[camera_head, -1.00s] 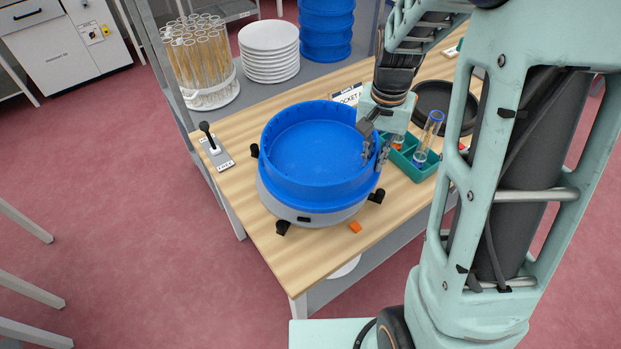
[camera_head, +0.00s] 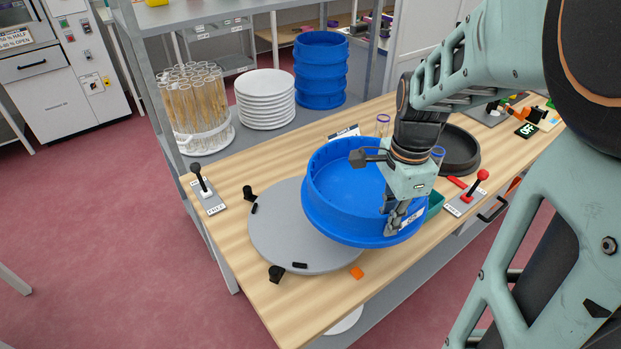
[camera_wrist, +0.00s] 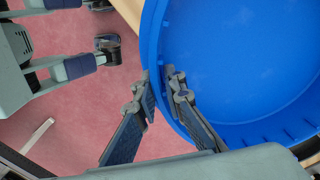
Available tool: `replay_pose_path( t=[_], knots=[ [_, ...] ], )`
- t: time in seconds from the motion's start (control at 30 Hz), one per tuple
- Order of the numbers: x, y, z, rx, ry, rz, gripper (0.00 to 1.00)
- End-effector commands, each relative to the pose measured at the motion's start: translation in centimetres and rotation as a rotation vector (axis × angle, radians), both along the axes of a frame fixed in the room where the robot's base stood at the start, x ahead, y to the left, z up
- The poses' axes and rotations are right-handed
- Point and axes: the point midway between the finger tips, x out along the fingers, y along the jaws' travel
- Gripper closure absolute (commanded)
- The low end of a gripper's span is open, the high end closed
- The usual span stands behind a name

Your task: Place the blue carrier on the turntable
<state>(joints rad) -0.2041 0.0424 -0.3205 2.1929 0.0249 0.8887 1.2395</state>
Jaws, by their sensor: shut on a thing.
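The blue carrier (camera_head: 345,190), a wide round tray with a raised wall, is tilted, its front right side lower. It overlaps the right part of the turntable (camera_head: 283,238), a grey disc with black clamps on the table. Their exact gap is hard to tell. My gripper (camera_head: 394,218) is shut on the carrier's wall at its right side. In the wrist view my fingers (camera_wrist: 163,82) pinch the wall of the carrier (camera_wrist: 235,65). The right part of the turntable is hidden under the carrier.
On the wooden table (camera_head: 235,160) are a FREE lever (camera_head: 205,190), an orange block (camera_head: 357,272), a black dish (camera_head: 458,150) and a red-knobbed lever (camera_head: 475,185). Wheat tubes (camera_head: 195,105), white plates (camera_head: 265,98) and stacked blue carriers (camera_head: 320,70) stand behind.

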Motion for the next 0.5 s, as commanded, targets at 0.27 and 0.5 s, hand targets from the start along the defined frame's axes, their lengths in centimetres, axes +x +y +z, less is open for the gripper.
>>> replay_pose_path(
  t=[0.27, 0.5],
  knots=[
    [2.2, 4.9, -2.1, -0.001, -0.002, 0.005, 1.00],
    [4.0, 9.1, -5.2, -0.001, -0.002, 0.002, 1.00]
  ],
)
